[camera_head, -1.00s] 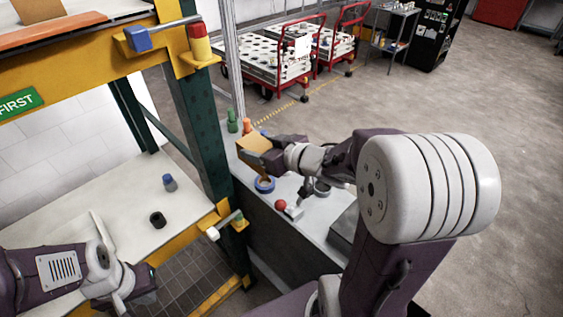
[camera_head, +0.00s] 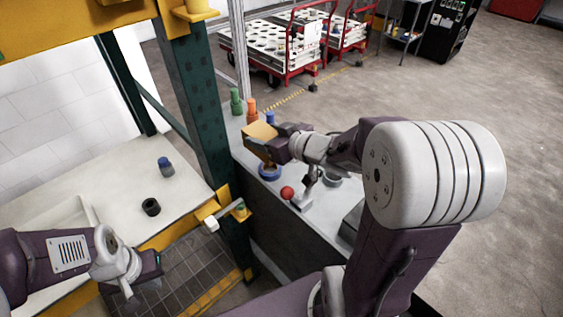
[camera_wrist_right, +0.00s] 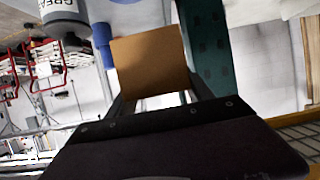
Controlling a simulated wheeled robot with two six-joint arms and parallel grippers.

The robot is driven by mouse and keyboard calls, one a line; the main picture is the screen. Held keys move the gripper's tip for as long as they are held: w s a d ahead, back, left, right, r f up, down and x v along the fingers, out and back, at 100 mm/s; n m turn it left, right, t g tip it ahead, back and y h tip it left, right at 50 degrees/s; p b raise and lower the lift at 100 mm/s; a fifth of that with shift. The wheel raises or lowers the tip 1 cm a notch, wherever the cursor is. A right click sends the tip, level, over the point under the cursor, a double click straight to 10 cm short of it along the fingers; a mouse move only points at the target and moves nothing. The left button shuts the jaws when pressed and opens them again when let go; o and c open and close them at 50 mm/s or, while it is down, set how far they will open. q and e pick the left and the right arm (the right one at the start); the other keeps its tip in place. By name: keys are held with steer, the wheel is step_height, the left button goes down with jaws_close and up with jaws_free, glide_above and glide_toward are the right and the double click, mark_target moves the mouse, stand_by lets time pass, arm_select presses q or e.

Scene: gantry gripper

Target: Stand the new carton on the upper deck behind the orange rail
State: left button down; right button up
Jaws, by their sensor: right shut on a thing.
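My right gripper (camera_head: 264,144) is shut on a brown carton (camera_head: 262,131) above the grey bench on the far side of the green post. The carton also shows in the right wrist view (camera_wrist_right: 150,62), upright between the fingers (camera_wrist_right: 155,95). The upper deck is almost wholly out of view; its yellow front beam (camera_head: 70,28) crosses the top left. The orange rail is not in view now. My left gripper (camera_head: 150,265) is low at the left, by the lower deck's front edge, its jaw opening not clear.
A green post (camera_head: 195,95) stands between the rack and the bench (camera_head: 325,210). Green (camera_head: 236,102) and orange (camera_head: 251,110) bottles, blue tape (camera_head: 269,172) and a red ball (camera_head: 287,193) are on the bench. A blue-capped jar (camera_head: 166,167) and black ring (camera_head: 151,207) sit on the lower deck.

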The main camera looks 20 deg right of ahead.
steer(key=x, duration=0.4)
steer(key=d+f+b+x, duration=0.1)
steer(key=x, duration=0.3)
steer(key=d+f+b+x, duration=0.1)
steer(key=x, duration=0.3)
steer(key=shift+w+d, duration=0.1)
steer(key=shift+w, duration=0.05)
step_height(320, 180, down, 4)
steer(key=shift+r+b, duration=0.15)
steer(key=shift+b, duration=0.7)
steer(key=shift+f, duration=0.25)
steer(key=shift+f, duration=0.1)
steer(key=o, duration=1.7)
steer(key=shift+o, duration=0.2)
